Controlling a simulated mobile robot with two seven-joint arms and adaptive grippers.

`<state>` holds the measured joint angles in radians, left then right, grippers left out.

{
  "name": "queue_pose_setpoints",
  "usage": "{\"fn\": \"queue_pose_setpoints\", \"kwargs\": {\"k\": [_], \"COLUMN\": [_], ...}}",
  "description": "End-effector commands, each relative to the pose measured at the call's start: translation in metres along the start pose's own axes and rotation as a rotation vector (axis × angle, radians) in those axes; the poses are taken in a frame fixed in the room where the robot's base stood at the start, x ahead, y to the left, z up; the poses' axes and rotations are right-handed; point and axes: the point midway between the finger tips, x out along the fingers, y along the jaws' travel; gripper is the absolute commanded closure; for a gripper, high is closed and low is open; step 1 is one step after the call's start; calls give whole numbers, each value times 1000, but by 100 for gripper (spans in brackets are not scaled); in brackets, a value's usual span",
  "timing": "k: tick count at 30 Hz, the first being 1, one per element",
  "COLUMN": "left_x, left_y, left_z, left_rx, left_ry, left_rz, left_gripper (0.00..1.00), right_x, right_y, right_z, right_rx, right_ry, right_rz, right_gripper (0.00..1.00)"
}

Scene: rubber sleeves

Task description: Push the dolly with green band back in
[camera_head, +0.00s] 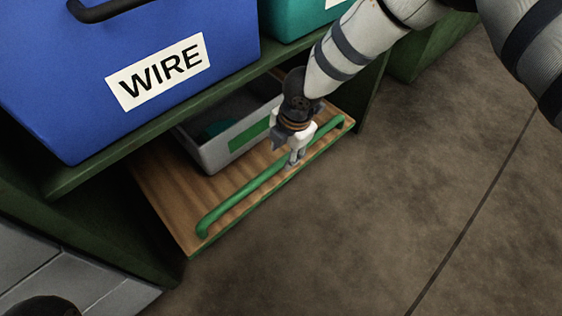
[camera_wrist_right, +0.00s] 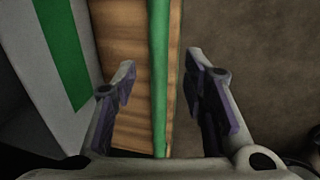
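The dolly is a wooden board (camera_head: 160,190) sticking out from the low shelf bay, with a green bar handle (camera_head: 250,188) along its front edge. On it stands a grey bin (camera_head: 212,157) with a green band (camera_head: 250,135). My right gripper (camera_head: 295,160) is at the handle, right of its middle. In the right wrist view the open fingers (camera_wrist_right: 160,95) are apart on either side of the green bar (camera_wrist_right: 159,60), with gaps on both sides. The bin's green band (camera_wrist_right: 62,50) also shows there. The bin's back is hidden under the shelf. My left gripper is not seen.
A blue bin (camera_head: 60,70) labelled WIRE and a teal bin (camera_head: 295,15) stand on the shelf above. The green shelf edge (camera_head: 110,155) overhangs the dolly. Green side panels flank the bay. The floor (camera_head: 400,200) to the right is clear.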

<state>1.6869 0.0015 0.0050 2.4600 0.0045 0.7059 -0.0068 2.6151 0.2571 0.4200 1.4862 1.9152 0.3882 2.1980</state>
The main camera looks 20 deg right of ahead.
Motion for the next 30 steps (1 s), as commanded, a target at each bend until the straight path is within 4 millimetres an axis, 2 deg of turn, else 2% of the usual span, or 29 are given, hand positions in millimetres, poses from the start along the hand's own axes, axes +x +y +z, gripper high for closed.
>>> {"fn": "queue_pose_setpoints", "kwargs": {"k": [1, 3, 7, 17, 22, 23, 30], "left_x": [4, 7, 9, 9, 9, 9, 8], "left_y": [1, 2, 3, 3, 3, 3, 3], "left_z": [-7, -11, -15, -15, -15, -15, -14], "left_rx": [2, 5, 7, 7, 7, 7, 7], "left_ry": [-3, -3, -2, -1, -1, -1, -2], "left_rz": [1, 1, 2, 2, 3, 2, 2], "left_gripper": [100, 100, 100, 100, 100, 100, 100], "right_x": [16, 29, 46, 51, 51, 51, 53], "right_y": [0, 1, 1, 1, 1, 1, 7], "right_z": [0, 0, 0, 0, 0, 0, -1], "right_rx": [-1, -1, -2, -3, -4, -4, -7], "right_ry": [0, 0, 0, 0, 0, 0, -1], "right_rz": [-1, 2, 3, 3, 3, 3, 7], "right_gripper": [60, 60, 60, 60, 97, 100, 100]}}
